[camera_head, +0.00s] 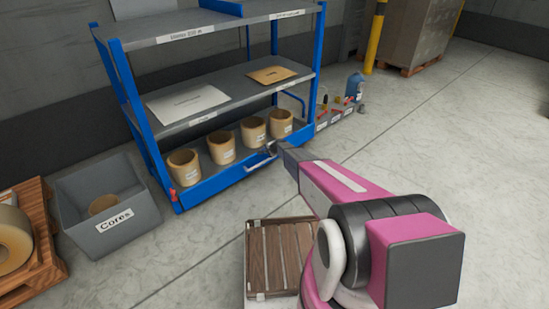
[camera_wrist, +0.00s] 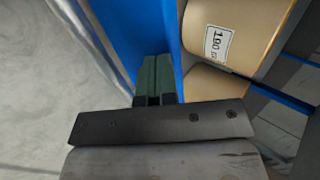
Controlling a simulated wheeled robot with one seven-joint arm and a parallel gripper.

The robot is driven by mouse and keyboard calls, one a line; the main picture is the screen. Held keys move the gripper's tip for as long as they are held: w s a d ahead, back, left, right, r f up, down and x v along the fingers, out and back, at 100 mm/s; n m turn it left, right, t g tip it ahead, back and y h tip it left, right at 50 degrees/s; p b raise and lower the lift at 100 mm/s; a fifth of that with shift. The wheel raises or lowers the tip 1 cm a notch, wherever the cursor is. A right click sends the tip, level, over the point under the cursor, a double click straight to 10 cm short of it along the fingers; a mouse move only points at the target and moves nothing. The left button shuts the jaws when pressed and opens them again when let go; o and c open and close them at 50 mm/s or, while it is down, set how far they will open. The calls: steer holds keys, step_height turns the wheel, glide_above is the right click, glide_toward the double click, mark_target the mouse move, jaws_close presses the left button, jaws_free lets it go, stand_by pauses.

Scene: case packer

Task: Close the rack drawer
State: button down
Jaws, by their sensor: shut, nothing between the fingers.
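The blue rack (camera_head: 135,105) stands against the wall. Its drawer (camera_head: 222,181) is at the bottom, with a blue front and several tan rolls inside. The front spans about from post to post; I cannot tell how far it stands out. A pale bar handle (camera_head: 259,164) is on the front. My gripper (camera_head: 271,149) is at the drawer front beside the handle, its tips small and partly hidden by my wrist. In the wrist view the dark green fingers (camera_wrist: 154,78) are together and empty, close to the blue panel (camera_wrist: 186,65). I cannot tell whether they touch it.
A grey bin labelled "Cores" (camera_head: 88,232) and a wooden pallet with a roll (camera_head: 35,240) are at the left. A brown slatted crate (camera_head: 268,258) lies on the floor near my arm. Small items (camera_head: 340,108) stand right of the rack. Floor at the right is clear.

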steer(key=shift+w+a, duration=0.7)
steer(key=shift+w, duration=0.3)
steer(key=shift+w+a, duration=0.7)
steer(key=shift+w, duration=0.3)
steer(key=shift+w, duration=0.15)
steer(key=shift+s+d, duration=0.2)
steer(key=shift+s, duration=0.25)
steer(key=s+d+f+v, duration=0.1)
steer(key=f+v, duration=0.1)
steer(key=v, duration=1.1)
steer(key=s+d+r+n+g+h, duration=0.2)
steer(key=s+r, duration=0.8)
steer(key=s, duration=0.7)
steer(key=s+d+r+n+g+h, duration=0.1)
steer(key=s+d+r+n+g, duration=0.2)
steer(key=s+r, duration=0.7)
steer(key=s+d+r+n+g+h, duration=0.2)
steer(key=s+r, duration=0.8)
steer(key=s, duration=1.4)
steer(key=d+n, duration=0.2)
steer(key=n, duration=0.1)
steer(key=shift+n+g+h, duration=0.3)
steer(key=shift+n, duration=0.1)
steer(key=shift+s, duration=0.1)
